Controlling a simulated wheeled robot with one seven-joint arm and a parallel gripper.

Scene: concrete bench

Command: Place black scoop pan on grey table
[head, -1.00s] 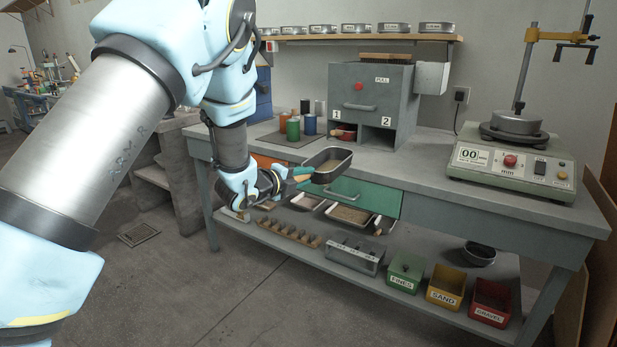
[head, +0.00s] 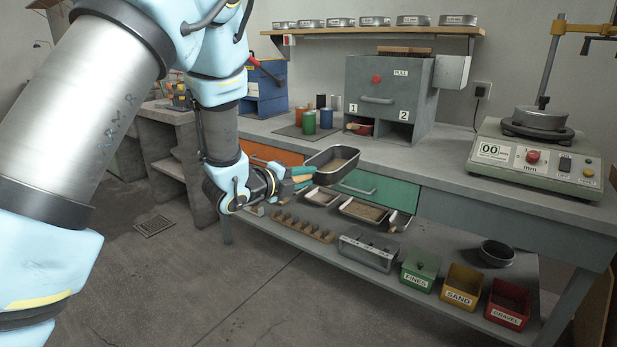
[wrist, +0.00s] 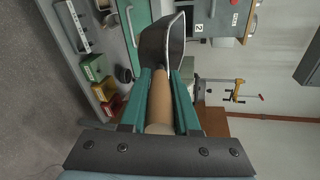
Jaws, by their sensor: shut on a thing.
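The black scoop pan (head: 333,162) is held in the air in front of the grey table (head: 448,172), at about the height of its top. My gripper (head: 301,177) is shut on the pan's tan handle, left of the pan in the head view. In the wrist view the teal fingers of my gripper (wrist: 160,105) lie on both sides of the tan handle. There the black scoop pan (wrist: 163,43) extends beyond the fingertips. The fingers hide part of the handle.
A grey box with slots 1 and 2 (head: 390,88) stands at the back. Colored cylinders (head: 309,122) are left of it, a scale (head: 535,160) right. The tabletop between box and scale is clear. A green drawer front (head: 376,189) and lower shelf with bins (head: 459,287) lie below.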

